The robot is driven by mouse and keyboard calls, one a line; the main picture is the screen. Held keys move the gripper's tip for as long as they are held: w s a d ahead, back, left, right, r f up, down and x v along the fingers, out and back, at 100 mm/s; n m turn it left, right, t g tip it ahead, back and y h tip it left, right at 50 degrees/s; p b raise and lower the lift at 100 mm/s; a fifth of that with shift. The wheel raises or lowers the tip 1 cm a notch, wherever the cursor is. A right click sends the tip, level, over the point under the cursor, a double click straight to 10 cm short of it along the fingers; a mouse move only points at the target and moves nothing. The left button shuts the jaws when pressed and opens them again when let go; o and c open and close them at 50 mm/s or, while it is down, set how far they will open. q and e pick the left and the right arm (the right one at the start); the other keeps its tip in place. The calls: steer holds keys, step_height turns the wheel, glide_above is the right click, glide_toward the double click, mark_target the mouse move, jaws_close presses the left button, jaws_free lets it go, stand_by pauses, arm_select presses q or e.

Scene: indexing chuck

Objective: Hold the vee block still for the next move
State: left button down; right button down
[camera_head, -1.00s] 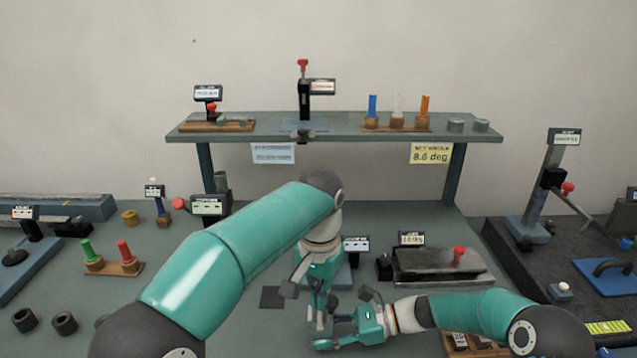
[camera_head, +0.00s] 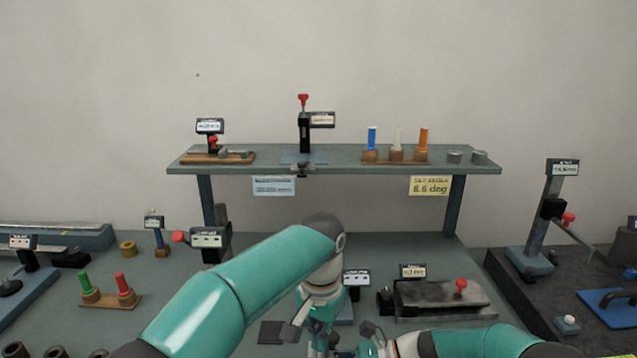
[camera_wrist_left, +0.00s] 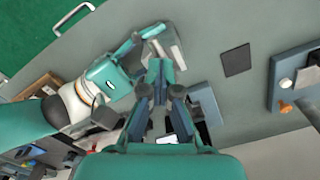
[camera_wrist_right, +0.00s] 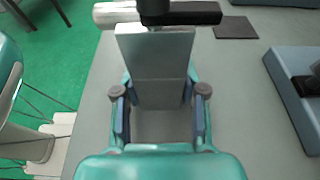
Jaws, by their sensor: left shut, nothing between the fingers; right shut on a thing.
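The vee block shows in the right wrist view as a grey metal block (camera_wrist_right: 155,65) between the fingers of my right gripper (camera_wrist_right: 160,88), which is shut on it. A pale and dark bar (camera_wrist_right: 180,13) lies across the block's far end. In the left wrist view the block (camera_wrist_left: 176,50) is just beyond my left gripper (camera_wrist_left: 160,72), which is shut and empty. I cannot tell whether the left fingertips touch it. In the head view my left gripper (camera_head: 318,340) and right gripper (camera_head: 372,348) are close together at the bottom edge; the block is hidden there.
A dark square plate (camera_head: 271,332) lies on the bench left of the grippers. A small display (camera_head: 356,278) stands behind them. A grey fixture with a red knob (camera_head: 440,298) is to the right. A raised shelf (camera_head: 330,158) spans the back.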

arm_select(q)
steer(key=shift+s+d, duration=0.35)
steer(key=shift+d, duration=0.15)
steer(key=shift+s+d, duration=0.15)
steer(key=shift+d, duration=0.45)
stand_by(0.4)
steer(key=shift+s, duration=0.4)
step_height(320, 180, up, 6)
stand_by(0.6)
